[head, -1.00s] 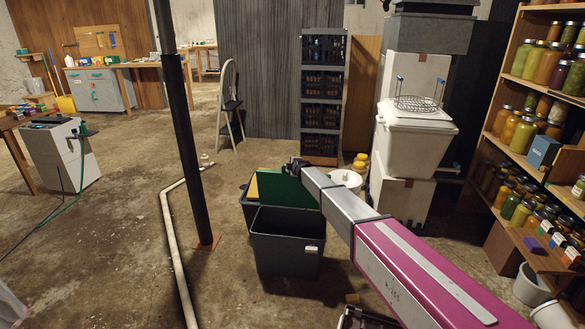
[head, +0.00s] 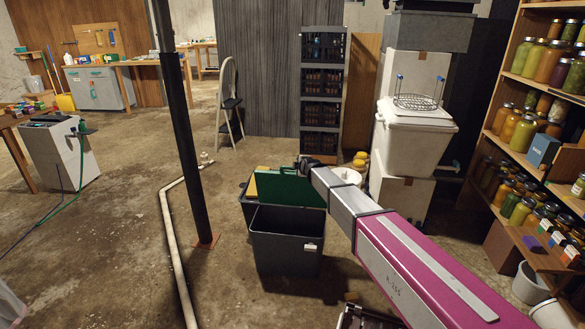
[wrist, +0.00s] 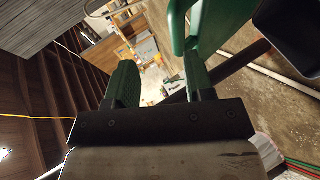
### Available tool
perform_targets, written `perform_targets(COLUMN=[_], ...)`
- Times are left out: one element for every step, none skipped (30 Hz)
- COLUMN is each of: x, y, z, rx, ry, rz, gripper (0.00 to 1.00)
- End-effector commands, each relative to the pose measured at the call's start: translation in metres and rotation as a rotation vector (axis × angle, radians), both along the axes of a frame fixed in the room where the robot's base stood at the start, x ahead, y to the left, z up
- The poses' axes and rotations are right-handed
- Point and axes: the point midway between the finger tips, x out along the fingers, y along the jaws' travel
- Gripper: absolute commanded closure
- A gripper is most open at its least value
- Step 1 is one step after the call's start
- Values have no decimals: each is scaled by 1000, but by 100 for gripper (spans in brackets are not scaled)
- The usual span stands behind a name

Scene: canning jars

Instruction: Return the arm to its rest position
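My arm reaches from the lower right of the head view toward the middle. Its dark end with my gripper (head: 303,165) is above the bins, close to the top of a green panel (head: 285,189). The fingertips are too small to make out there. In the wrist view my gripper (wrist: 158,78) shows two green fingers with a clear gap between them, open, and nothing visible is held. A green curved piece (wrist: 222,28) shows by the right finger; I cannot tell whether they touch.
A dark open bin (head: 286,245) stands below the arm's end, with another bin behind it. A black post (head: 184,140) and white floor pipe (head: 172,240) are to the left. White coolers (head: 415,140) and jar shelves (head: 520,155) are to the right. The left floor is mostly clear.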

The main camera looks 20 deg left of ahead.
Motion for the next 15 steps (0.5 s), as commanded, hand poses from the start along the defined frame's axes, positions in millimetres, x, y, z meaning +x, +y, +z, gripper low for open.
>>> perform_targets(x=[0, 1, 2, 2, 2, 3, 3, 3, 4, 4, 4, 3, 3, 2, 1], y=[3, 4, 5, 6, 6, 7, 7, 8, 8, 8, 8, 4, 0, -7, -19], z=[-1, -2, -2, -3, -3, -4, -4, -4, -5, -5, -5, -6, -7, -8, -11], rx=[2, 1, 2, 2, 3, 3, 3, 3, 4, 4, 4, 5, 7, 10, 16], ry=[1, 2, 2, 2, 3, 3, 4, 4, 4, 4, 6, 12, 21, 34, 60], rz=[1, 2, 2, 2, 2, 2, 3, 3, 2, 2, 2, -3, -8, -17, -32], gripper=[52, 52, 52, 52, 52, 52, 52, 52, 52, 52, 52, 52, 52, 52, 52])
